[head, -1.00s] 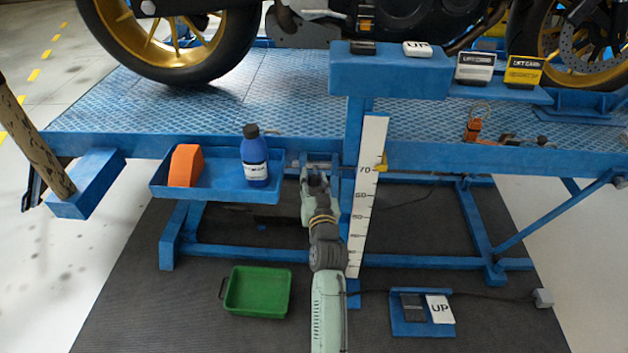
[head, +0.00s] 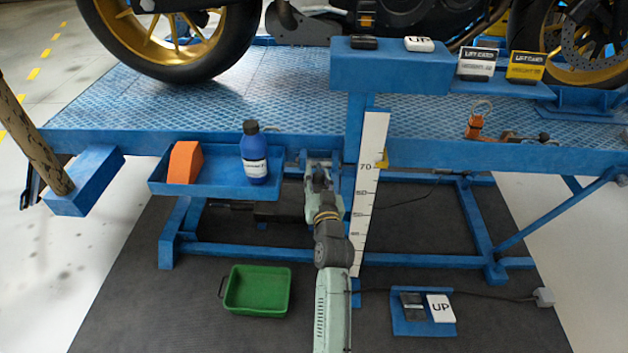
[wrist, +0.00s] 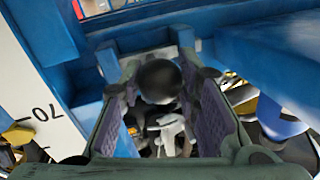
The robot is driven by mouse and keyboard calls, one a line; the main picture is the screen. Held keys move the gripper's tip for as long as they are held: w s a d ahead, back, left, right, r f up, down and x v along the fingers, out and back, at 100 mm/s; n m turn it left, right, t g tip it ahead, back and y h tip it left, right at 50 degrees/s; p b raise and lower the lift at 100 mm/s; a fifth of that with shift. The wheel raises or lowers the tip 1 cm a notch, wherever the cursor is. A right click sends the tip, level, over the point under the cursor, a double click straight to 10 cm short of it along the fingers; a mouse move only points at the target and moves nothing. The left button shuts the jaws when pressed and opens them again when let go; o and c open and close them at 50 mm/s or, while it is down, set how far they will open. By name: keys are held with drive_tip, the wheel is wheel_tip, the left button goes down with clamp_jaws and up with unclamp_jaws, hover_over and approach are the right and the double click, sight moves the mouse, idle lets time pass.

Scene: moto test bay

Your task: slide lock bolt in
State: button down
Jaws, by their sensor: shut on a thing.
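The lock bolt shows in the wrist view as a round black knob (wrist: 160,82) between my two fingers. A pale metal part shows below the knob there; I cannot tell whether it belongs to the bolt. My gripper (wrist: 163,95) is shut on the knob, with a purple-grey pad on each side. In the head view my gripper (head: 319,178) is at the blue bracket on the front edge of the lift table (head: 230,138), left of the height scale. The knob is hidden there by my gripper, and how deep the bolt sits cannot be seen.
A white height scale (head: 366,190) stands close right of my gripper. A blue tray (head: 215,184) with an orange block (head: 184,162) and a blue bottle (head: 254,155) is close left. A motorcycle stands on the table.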

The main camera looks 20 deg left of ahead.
sight(332, 166)
drive_tip(key=d+b, duration=0.1)
drive_tip(key=d, duration=0.1)
drive_tip(key=w+d+b, duration=0.1)
drive_tip(key=d, duration=0.1)
drive_tip(key=shift+w+d+f+b, duration=0.1)
drive_tip(key=shift+f+b, duration=0.05)
drive_tip(key=shift+b, duration=0.15)
drive_tip(key=shift+d, duration=0.15)
drive_tip(key=c, duration=1.2)
unclamp_jaws()
drive_tip(key=shift+w+d, duration=0.1)
drive_tip(key=shift+d, duration=0.05)
drive_tip(key=shift+c, duration=0.2)
drive_tip(key=shift+o, duration=0.2)
